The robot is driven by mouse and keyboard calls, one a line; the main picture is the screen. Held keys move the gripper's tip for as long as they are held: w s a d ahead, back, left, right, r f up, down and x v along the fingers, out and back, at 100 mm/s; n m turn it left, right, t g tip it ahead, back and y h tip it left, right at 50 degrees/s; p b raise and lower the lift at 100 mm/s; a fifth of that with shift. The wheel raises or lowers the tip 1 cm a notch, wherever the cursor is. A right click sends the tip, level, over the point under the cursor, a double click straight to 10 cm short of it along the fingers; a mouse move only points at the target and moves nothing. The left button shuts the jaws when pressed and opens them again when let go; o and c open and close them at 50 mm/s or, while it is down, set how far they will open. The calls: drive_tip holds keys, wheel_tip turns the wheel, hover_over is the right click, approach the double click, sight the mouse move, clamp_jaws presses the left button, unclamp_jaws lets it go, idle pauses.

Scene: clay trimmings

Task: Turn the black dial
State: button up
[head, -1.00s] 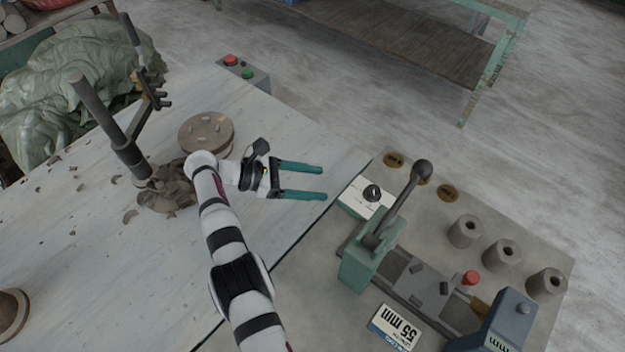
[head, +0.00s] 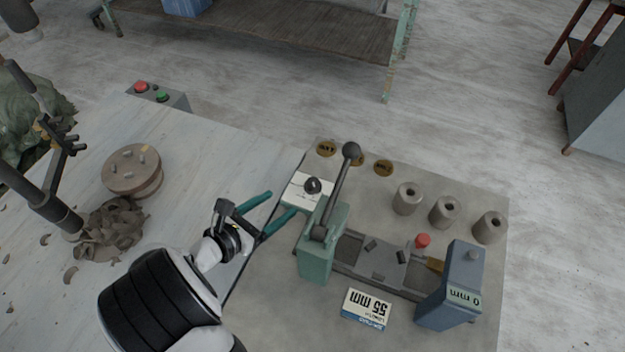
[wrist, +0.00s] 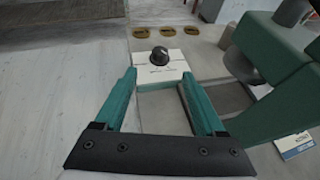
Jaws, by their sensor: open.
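The black dial (head: 312,186) sits on a white plate (head: 296,200) at the back left of the grey bench board, beside the green lever press. In the wrist view the dial (wrist: 160,55) stands ahead of and between my two teal fingertips, with a gap before it. My gripper (head: 282,205) is open and empty, pointing toward the dial from the left and front. Its fingers (wrist: 160,75) are apart and do not appear to touch the dial. The dial's markings are too small to read.
The green press (head: 320,245) with its long lever (head: 342,185) stands close right of the dial. Several clay cylinders (head: 444,212), a red button (head: 422,240) and a blue block (head: 452,285) are farther right. Brass discs (head: 326,149) lie behind. A clay disc (head: 130,170) is left.

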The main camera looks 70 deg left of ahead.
sight(312, 182)
drive_tip(key=x, duration=1.4)
drive_tip(key=shift+a, duration=0.1)
clamp_jaws()
